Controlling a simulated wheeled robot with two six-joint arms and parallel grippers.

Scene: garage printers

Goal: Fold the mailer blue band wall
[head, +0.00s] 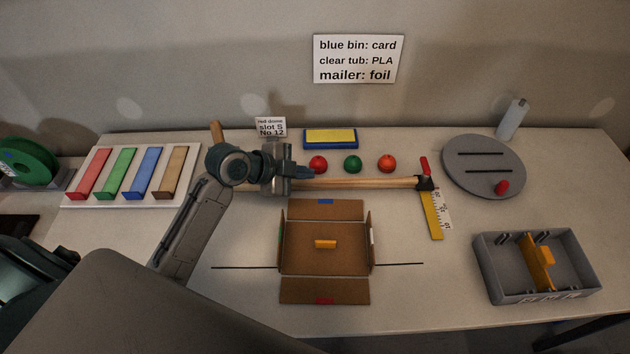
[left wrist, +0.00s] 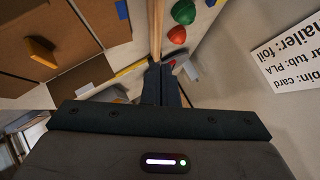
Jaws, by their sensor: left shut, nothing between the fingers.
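The brown cardboard mailer (head: 300,262) lies open on the bench with a small orange block (head: 325,244) on its floor. Its blue band wall (head: 345,210) lies folded outward at the back, with the blue band (head: 326,201) near its far edge. The front wall with a red band (head: 325,291) also lies outward. The narrow left and right walls look raised. My left gripper (head: 308,173) is shut and empty, above and behind the blue band wall, pointing right. In the left wrist view its fingers (left wrist: 160,84) are together beside a wooden stick. My right gripper is out of view.
A wooden stick (head: 370,183) runs behind the mailer to a yellow ruler (head: 431,215). A grey bin (head: 490,275) and grey disc (head: 470,175) are right. Thin dark rods extend from both mailer sides.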

